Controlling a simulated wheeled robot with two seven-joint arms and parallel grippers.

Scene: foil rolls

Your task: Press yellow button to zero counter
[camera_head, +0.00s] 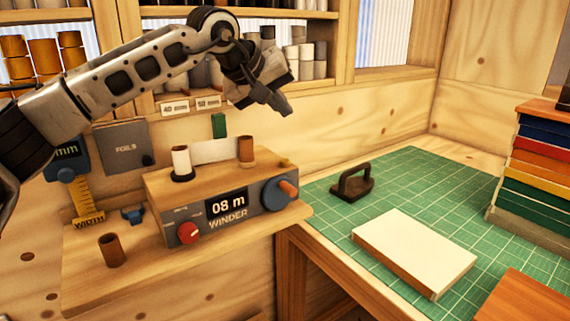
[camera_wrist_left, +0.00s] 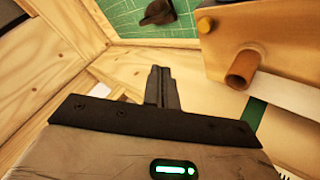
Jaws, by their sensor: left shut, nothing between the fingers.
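The winder (camera_head: 215,225) is a wooden box on a wooden shelf, and its dark counter display (camera_head: 227,204) reads 08 m. A small yellow button (camera_head: 284,162) sits on its top at the right end. The button also shows in the left wrist view (camera_wrist_left: 206,25), near the brown spool core. My left gripper (camera_head: 284,108) is shut and empty, raised above and behind the winder's right end, apart from the button. Its closed fingers show in the left wrist view (camera_wrist_left: 162,85). My right gripper is in neither view.
A white spool (camera_head: 181,160) and a brown core (camera_head: 246,150) stand on the winder with a pale strip between them. A red knob (camera_head: 188,232) and a blue dial (camera_head: 279,193) are on its front. A green mat (camera_head: 400,180) holds a dark press and a white block.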

